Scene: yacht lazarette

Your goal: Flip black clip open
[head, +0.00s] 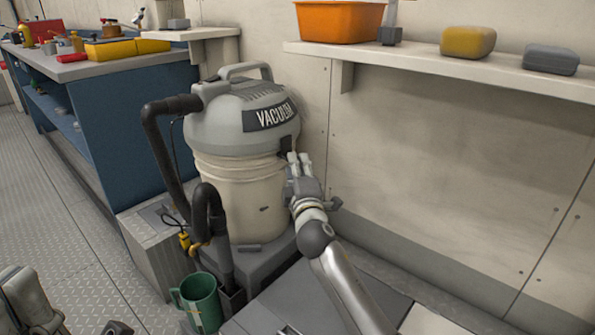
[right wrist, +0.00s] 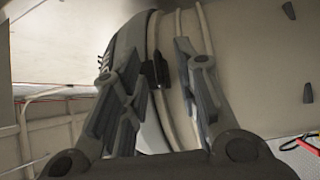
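The black clip (head: 287,143) sits on the right side of the grey vacuum lid (head: 232,120), at the seam above the cream drum (head: 240,190). My right gripper (head: 299,158) is at this spot in the head view. In the right wrist view the black clip (right wrist: 157,70) shows between the two spread fingers of my right gripper (right wrist: 156,58), near the drum's ribbed rim. The fingers look open with nothing held; contact with the clip cannot be told. Part of my left arm or gripper (head: 30,300) shows at the lower left edge, its fingers unclear.
A black hose (head: 160,150) runs down the vacuum's left side. A green mug (head: 199,302) stands below it. A blue workbench (head: 115,120) is at left. A wall shelf (head: 430,62) with an orange bin (head: 338,21) is above right. The wall is close behind the vacuum.

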